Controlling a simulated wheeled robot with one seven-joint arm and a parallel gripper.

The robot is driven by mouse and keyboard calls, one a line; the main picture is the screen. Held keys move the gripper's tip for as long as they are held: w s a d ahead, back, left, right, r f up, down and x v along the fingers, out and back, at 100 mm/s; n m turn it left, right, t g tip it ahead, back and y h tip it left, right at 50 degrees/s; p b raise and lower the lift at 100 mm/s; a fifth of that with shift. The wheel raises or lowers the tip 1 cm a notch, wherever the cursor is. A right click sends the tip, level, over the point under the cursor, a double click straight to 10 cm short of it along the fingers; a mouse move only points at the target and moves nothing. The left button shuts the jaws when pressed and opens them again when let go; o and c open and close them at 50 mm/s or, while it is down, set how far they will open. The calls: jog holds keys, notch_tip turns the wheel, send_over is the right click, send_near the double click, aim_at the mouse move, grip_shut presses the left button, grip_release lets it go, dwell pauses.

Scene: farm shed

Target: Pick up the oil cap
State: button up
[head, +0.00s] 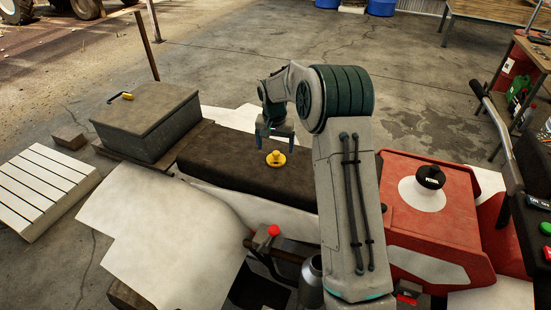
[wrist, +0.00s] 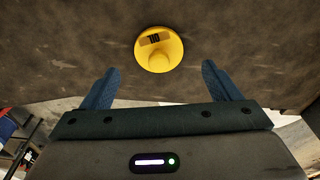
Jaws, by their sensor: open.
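The yellow oil cap (head: 275,158) sits on a dark brown flat surface (head: 215,155) in the head view. In the wrist view the oil cap (wrist: 157,50) is a yellow disc with a round knob and a dark-lettered label. My gripper (head: 275,140) is just behind the cap in the head view. In the wrist view its two blue fingers (wrist: 165,85) are spread apart and empty. The cap lies beyond the fingertips, roughly between their lines, and no contact shows.
A grey lidded box (head: 150,125) stands left of the dark surface. A red machine body (head: 430,225) with a black petrol cap (head: 430,178) is at right. A red knob (head: 273,230) and a metal can (head: 311,280) are in front. The concrete floor behind is mostly clear.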

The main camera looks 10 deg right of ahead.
aim_at(276, 153)
jog(key=f, duration=0.4)
jog(key=shift+w+d+f+p, duration=0.15)
jog(key=shift+w+f+p, duration=0.1)
jog(key=shift+f+p, duration=0.15)
jog(key=c, duration=1)
jog(key=shift+r, duration=0.1)
